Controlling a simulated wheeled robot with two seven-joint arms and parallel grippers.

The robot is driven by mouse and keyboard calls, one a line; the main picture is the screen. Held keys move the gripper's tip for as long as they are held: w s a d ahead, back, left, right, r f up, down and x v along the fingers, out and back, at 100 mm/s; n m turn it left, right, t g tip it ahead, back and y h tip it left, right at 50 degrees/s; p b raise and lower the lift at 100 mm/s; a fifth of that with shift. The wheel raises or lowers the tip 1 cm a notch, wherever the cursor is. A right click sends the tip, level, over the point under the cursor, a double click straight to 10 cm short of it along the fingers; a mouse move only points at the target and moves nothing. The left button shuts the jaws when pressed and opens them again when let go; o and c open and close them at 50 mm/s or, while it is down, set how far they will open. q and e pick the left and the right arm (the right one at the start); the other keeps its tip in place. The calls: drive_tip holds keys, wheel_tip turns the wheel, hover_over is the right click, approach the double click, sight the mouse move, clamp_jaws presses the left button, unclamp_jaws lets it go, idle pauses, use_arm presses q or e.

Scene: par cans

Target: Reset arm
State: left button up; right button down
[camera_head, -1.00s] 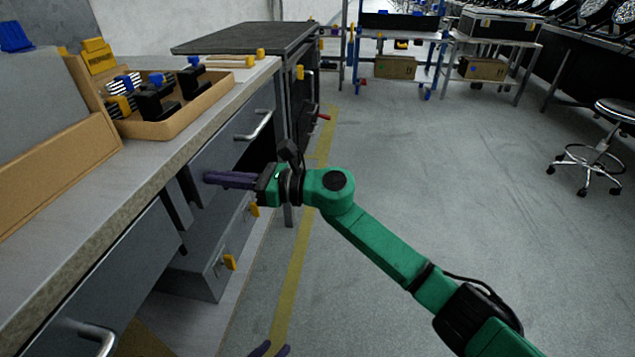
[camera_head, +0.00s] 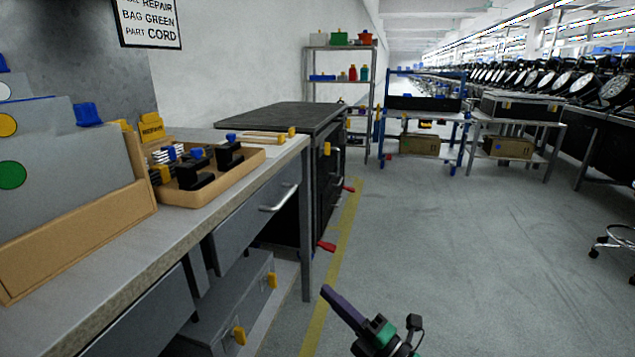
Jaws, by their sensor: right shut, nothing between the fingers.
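My right gripper (camera_head: 343,307) shows at the bottom centre of the head view, over the grey floor beside the yellow line. Its dark purple fingers are together and hold nothing. The green and black wrist is cut off by the lower frame edge. It is apart from the grey workbench (camera_head: 110,262) to its left. My left gripper does not show.
A drawer (camera_head: 250,232) with a metal handle sits under the bench top. A wooden tray (camera_head: 230,179) with black parts stands on the bench. A black-topped cabinet (camera_head: 285,118) and shelves (camera_head: 425,117) stand beyond.

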drive_tip(key=s+d+f+m+g+h+p, duration=0.1)
drive_tip(key=s+d+f+m+g+h, duration=0.2)
drive_tip(key=s+f+m, duration=0.8)
drive_tip(key=s+d+f+m+g+h+p, duration=0.15)
drive_tip(key=s+f+m+h, duration=0.45)
drive_tip(key=f+m, duration=0.8)
use_arm(q)
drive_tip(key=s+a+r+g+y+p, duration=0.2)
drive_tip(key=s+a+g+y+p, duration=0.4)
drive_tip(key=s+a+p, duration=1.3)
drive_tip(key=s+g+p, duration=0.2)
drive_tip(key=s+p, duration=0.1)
drive_tip(key=p, duration=1)
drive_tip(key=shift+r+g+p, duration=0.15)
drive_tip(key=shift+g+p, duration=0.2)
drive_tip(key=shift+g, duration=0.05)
use_arm(e)
drive_tip(key=s+d+r+g+h, duration=0.2)
drive_tip(key=s+d+g+h, duration=0.4)
drive_tip(key=s+d, duration=1.3)
drive_tip(key=s+g, duration=0.2)
drive_tip(key=g, duration=0.1)
drive_tip(key=shift+s+d, duration=0.25)
drive_tip(key=shift+s, duration=0.15)
